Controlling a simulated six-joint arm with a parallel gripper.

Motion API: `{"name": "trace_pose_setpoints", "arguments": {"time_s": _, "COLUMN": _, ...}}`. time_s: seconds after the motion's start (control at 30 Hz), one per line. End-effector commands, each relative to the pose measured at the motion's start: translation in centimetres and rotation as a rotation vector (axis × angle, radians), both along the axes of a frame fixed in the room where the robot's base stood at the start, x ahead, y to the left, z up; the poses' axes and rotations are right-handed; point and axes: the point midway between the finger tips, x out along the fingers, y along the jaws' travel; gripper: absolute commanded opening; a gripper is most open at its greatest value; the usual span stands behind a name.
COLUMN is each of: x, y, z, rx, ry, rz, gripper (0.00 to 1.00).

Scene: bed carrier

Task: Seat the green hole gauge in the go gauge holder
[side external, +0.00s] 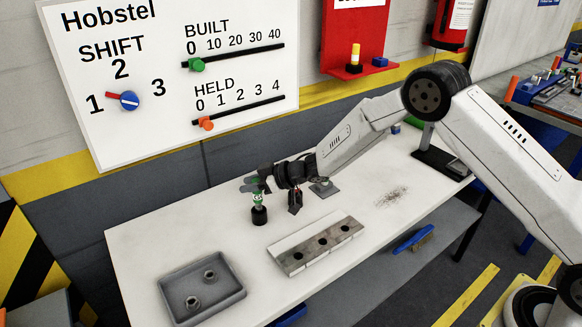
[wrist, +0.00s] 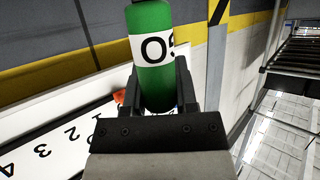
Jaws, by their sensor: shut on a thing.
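The green hole gauge (side external: 258,196) with a white label stands about upright in the side view. Its lower end meets the top of a black cylindrical holder (side external: 259,216) on the white table. I cannot tell how far the gauge is inside it. My gripper (side external: 264,181) reaches in from the right and is shut on the gauge's upper part. In the upside-down wrist view, the gauge (wrist: 153,75) is between my two dark fingers (wrist: 158,88). A dark part shows at the gauge's far end, at the top edge of that view.
A metal block (side external: 300,258) with several holes lies right of the holder. A grey tray (side external: 233,296) holding two small round parts sits at front left. The table is clear left of the holder.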

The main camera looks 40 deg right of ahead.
Motion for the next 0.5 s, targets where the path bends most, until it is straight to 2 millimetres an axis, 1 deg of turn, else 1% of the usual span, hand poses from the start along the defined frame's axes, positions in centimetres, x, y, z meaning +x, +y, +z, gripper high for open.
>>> {"name": "trace_pose_setpoints", "arguments": {"time_s": 0.5, "x": 0.04, "y": 0.0, "z": -0.88, "rx": 0.001, "ry": 0.0, "rz": -0.001, "gripper": 0.0}}
